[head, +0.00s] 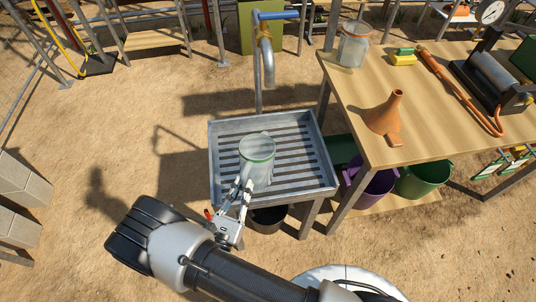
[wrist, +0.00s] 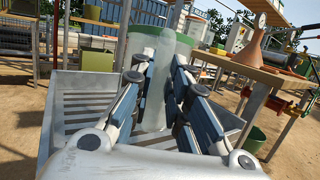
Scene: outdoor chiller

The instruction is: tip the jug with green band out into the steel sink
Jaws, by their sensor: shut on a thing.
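The jug with the green band (head: 257,158) is a pale, see-through vessel with a green ring near its rim. My gripper (head: 246,186) is shut on it and holds it over the steel sink (head: 217,130). The jug looks close to upright in the head view. In the wrist view the jug (wrist: 155,75) stands between the two fingers (wrist: 160,100), with the slatted sink (wrist: 75,100) around and below. I cannot tell whether it touches the sink floor, or whether it holds liquid.
A tap (head: 266,60) stands behind the sink. To the right, a wooden table (head: 440,130) carries a glass jar (head: 353,45), an orange funnel (head: 386,115) and a sponge (head: 403,58). Purple (head: 372,186) and green (head: 425,178) buckets stand under it. Sandy ground lies open to the left.

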